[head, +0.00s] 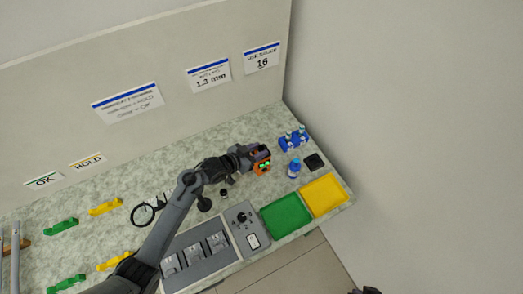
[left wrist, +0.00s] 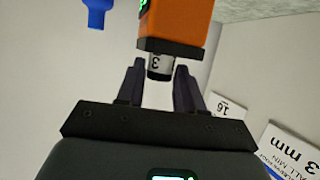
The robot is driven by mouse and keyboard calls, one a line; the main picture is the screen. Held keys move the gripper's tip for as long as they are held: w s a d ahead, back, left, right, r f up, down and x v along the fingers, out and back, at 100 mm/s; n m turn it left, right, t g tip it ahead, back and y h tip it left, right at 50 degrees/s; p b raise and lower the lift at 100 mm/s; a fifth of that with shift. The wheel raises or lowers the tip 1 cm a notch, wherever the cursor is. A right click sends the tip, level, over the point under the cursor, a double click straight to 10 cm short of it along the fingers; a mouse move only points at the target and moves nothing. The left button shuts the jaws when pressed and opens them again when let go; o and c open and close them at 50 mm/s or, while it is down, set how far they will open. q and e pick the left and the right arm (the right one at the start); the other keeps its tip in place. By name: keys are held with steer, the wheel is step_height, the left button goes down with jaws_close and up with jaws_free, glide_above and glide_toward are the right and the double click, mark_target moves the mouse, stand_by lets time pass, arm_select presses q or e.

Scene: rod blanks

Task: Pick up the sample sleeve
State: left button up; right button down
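A short pale grey cylinder with a dark "3" on it, apparently the sample sleeve (left wrist: 159,66), sits against the black end of an orange instrument (left wrist: 175,22) in the left wrist view. In the head view the orange instrument (head: 262,165) with green lights stands on the bench; the sleeve cannot be made out there. My left gripper (head: 250,155) is right beside the instrument. In the left wrist view its two fingers (left wrist: 160,68) are on either side of the sleeve, with what looks like a narrow gap at each side. A dark tip of my right arm (head: 367,290) shows at the bottom edge; its fingers cannot be made out.
A blue rack (head: 293,139), a blue bottle (head: 294,168) and a black pad (head: 314,162) stand beyond the instrument. A green tray (head: 286,215) and a yellow tray (head: 323,195) are at the front right. A grey control box (head: 246,229) lies near my arm. The signed wall runs behind.

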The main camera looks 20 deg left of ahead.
arm_select(q)
steer(key=shift+w+d+f, duration=0.15)
steer(key=shift+w, duration=0.15)
steer(key=c, duration=0.7)
steer(key=shift+o, duration=0.2)
